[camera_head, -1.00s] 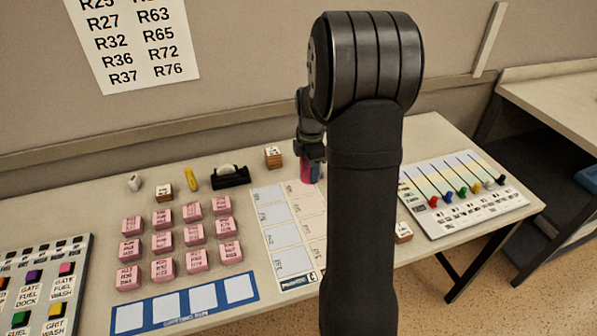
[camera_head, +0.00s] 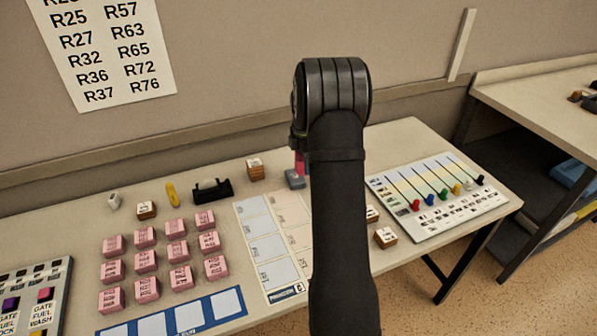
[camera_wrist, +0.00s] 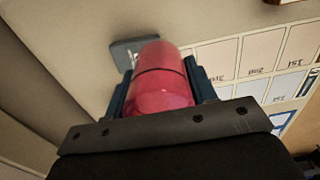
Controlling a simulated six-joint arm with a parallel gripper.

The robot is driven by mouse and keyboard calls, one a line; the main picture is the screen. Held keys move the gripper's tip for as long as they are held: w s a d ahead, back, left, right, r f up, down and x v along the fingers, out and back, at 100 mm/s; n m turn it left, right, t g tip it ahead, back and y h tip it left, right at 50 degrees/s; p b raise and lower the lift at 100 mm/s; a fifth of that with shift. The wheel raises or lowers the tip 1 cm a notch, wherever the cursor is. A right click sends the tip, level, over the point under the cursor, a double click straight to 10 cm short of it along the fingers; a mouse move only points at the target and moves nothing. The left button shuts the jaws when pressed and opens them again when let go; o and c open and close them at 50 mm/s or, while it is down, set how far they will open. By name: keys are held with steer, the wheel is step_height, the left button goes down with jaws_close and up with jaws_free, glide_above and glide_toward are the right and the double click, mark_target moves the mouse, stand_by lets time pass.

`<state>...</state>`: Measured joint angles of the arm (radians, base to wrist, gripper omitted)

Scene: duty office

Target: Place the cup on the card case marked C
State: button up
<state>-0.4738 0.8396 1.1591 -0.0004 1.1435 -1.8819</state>
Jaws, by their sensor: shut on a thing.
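My gripper (camera_wrist: 158,88) is shut on a pink-red cup (camera_wrist: 162,78), which sits between its two dark blue fingers in the wrist view. In the head view a slice of the cup (camera_head: 301,162) shows left of my arm, which hides most of the gripper. A small grey case (camera_head: 295,179) stands on the desk just below the cup in the picture. It also shows beyond the cup in the wrist view (camera_wrist: 122,53), partly covered by it, with a pale mark I cannot read. I cannot tell whether cup and case touch.
A printed card sheet (camera_head: 262,228) lies left of my arm. Pink blocks (camera_head: 144,261), a black tape dispenser (camera_head: 212,191) and a wooden block (camera_head: 255,169) stand further left. A slider board (camera_head: 440,196) and another wooden block (camera_head: 386,237) are on the right. The wall is close behind.

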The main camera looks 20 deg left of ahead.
steer(key=shift+a+f, duration=0.45)
steer(key=shift+a, duration=0.35)
steer(key=shift+f, duration=2.05)
steer(key=o, duration=1)
steer(key=shift+f, duration=0.15)
steer(key=shift+c, duration=0.2)
step_height(320, 180, up, 12)
steer(key=shift+r, duration=0.2)
steer(key=shift+f, duration=0.1)
